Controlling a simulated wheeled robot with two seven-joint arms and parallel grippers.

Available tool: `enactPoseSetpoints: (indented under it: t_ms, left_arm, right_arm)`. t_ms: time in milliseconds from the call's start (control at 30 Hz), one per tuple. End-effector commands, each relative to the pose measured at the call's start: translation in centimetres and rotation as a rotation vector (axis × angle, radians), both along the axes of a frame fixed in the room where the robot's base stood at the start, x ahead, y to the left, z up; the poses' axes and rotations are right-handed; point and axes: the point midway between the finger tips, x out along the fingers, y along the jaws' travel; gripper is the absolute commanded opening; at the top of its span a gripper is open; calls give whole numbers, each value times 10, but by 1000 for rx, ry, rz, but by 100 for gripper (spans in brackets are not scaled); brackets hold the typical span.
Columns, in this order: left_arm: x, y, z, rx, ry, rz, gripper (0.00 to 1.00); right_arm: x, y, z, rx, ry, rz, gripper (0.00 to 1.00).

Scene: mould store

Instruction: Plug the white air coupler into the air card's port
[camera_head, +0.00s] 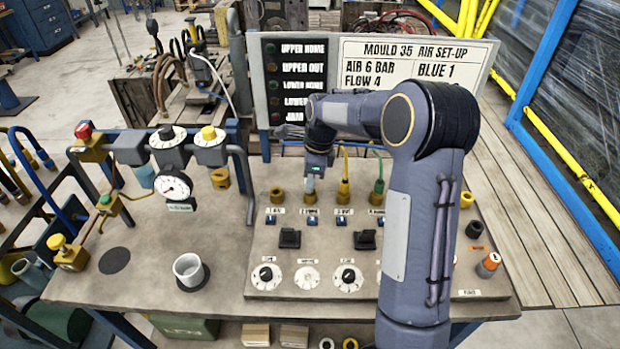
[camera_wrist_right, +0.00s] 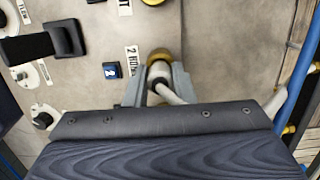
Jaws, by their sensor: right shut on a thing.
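My right gripper (camera_head: 315,168) is shut on the white coupler (camera_head: 310,184), pointing down at the second brass port from the left (camera_head: 311,198). In the right wrist view the fingers (camera_wrist_right: 158,88) flank the coupler, with a white hose (camera_wrist_right: 178,97) behind it and the brass port (camera_wrist_right: 160,55) just beyond. I cannot tell whether the coupler is seated in the port or just above it. The first port (camera_head: 277,197) stands empty to the left. The air card (camera_head: 415,66) reads air 6 bar, flow 4, blue 1. My left gripper is not in view.
A yellow plug (camera_head: 343,190) and a green plug (camera_head: 378,187) stand in the ports to the right. Black switches (camera_head: 289,238) and dials (camera_head: 266,276) lie in front. A white cup (camera_head: 189,270) and a regulator with gauge (camera_head: 173,186) are at the left. My right arm hides part of the panel.

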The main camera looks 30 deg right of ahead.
Motion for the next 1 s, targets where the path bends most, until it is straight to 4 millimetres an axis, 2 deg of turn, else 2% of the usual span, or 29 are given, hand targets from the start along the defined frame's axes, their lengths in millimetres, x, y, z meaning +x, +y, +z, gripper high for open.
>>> enactPoseSetpoints:
  t_ms: [933,967,1000]
  left_arm:
    - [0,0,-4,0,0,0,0]
    - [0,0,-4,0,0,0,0]
    - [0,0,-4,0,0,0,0]
  right_arm:
    - [0,0,-8,0,0,0,0]
    - [0,0,-8,0,0,0,26]
    - [0,0,-8,0,0,0,31]
